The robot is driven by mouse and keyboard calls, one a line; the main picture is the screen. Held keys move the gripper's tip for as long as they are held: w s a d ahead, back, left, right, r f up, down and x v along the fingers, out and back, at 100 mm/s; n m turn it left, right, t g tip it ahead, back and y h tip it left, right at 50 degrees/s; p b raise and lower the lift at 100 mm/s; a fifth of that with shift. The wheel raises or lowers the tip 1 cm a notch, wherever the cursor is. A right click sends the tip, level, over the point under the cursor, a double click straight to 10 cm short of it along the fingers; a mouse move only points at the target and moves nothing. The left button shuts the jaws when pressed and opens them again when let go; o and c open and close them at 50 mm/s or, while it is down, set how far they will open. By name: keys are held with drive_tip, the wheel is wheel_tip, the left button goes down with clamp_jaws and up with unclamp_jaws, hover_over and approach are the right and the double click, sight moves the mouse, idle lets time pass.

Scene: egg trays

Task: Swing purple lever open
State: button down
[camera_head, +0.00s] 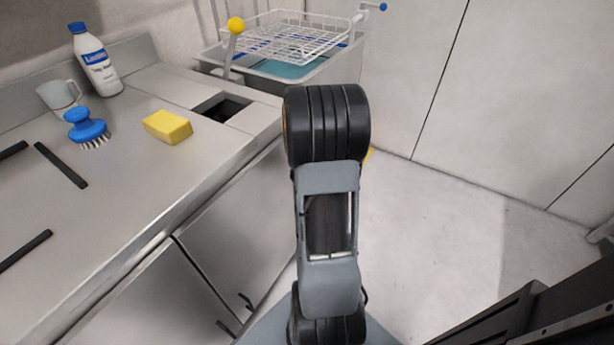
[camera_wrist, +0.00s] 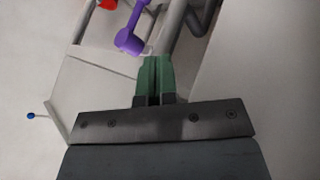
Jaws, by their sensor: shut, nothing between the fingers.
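The purple lever (camera_wrist: 130,38) shows at the top of the wrist view, with a rounded end and a thin arm running up to the frame's edge. My gripper (camera_wrist: 154,62) has green fingers that are together and empty. Its fingertips are just below and right of the lever's rounded end in the picture. I cannot tell whether they touch it. In the head view the purple lever is not seen, and my arm hides part of the area beyond it.
A sink with a white wire rack (camera_head: 290,40) stands at the back. A yellow-knobbed lever (camera_head: 235,26) is at its left. The steel counter (camera_head: 120,190) holds a yellow sponge (camera_head: 168,127), a blue brush (camera_head: 86,128), a mug (camera_head: 58,97) and a bottle (camera_head: 95,60).

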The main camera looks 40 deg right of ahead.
drive_tip(key=shift+s+d, duration=0.2)
drive_tip(key=b+x, duration=0.8)
drive_tip(key=x, duration=1.2)
drive_tip(key=shift+s+d, duration=0.1)
drive_tip(key=shift+d, duration=0.05)
